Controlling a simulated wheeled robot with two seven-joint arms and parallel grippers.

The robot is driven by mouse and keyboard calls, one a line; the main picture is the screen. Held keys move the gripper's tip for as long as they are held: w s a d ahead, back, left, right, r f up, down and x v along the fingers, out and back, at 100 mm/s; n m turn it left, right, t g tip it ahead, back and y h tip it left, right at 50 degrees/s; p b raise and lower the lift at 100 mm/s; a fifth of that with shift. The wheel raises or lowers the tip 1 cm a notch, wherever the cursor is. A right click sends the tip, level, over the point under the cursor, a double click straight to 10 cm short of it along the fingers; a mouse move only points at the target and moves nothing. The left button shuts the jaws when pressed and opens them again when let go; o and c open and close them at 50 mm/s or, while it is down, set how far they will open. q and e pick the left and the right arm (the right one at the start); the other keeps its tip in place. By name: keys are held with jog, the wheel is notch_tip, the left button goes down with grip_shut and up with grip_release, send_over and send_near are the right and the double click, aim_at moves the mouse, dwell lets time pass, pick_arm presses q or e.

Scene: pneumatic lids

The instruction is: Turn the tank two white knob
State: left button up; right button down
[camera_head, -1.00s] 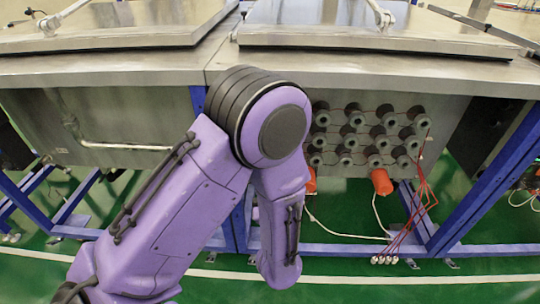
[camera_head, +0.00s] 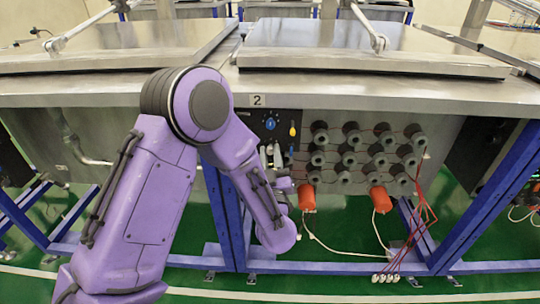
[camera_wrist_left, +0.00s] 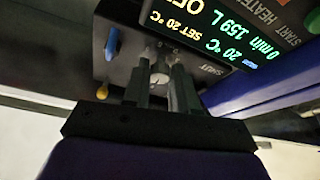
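Tank two, marked with a "2" label (camera_head: 257,100), has a dark control panel under its steel rim. My left gripper (camera_head: 270,150) is in front of this panel, below the blue knob (camera_head: 270,124). In the left wrist view, a pale white-grey knob (camera_wrist_left: 159,52) shows at and between the fingertips of my left gripper (camera_wrist_left: 160,72). The fingers stand apart, with a gap between them. I cannot tell whether they touch the knob, which they partly hide. My right gripper is not in view.
A yellow knob (camera_head: 292,130) is right of the blue one. The lit display (camera_wrist_left: 215,30) is close beside the fingers. Grey round fittings (camera_head: 350,145) with red wires and orange plugs (camera_head: 307,197) are to the right. The tank lid (camera_head: 370,50) is closed above.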

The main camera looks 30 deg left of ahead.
pick_arm(q)
grip_shut()
jog(key=n+g+y, duration=0.1)
jog(key=n, duration=0.2)
jog(key=n+g, duration=0.1)
jog(key=n, duration=0.2)
jog(key=shift+d+r+g+y, duration=0.1)
jog(key=shift+g+y, duration=0.2)
jog(key=shift+y, duration=0.1)
jog(key=n+g+p, duration=0.1)
jog(key=n, duration=0.2)
jog(key=n+g, duration=0.1)
jog(key=n, duration=0.3)
jog(key=shift+w+r+g+p, duration=0.1)
jog(key=shift+g+p, duration=0.3)
jog(key=n+g, duration=0.1)
jog(key=n, duration=0.1)
jog(key=n+h+p, duration=0.1)
jog(key=n, duration=0.2)
jog(key=shift+d+r+g, duration=0.1)
jog(key=shift+g, duration=0.3)
jog(key=n, duration=0.2)
jog(key=n+h, duration=0.1)
jog(key=shift+n+g+h+p, duration=0.3)
jog(key=shift+n+p, duration=0.05)
jog(key=shift+n, duration=0.05)
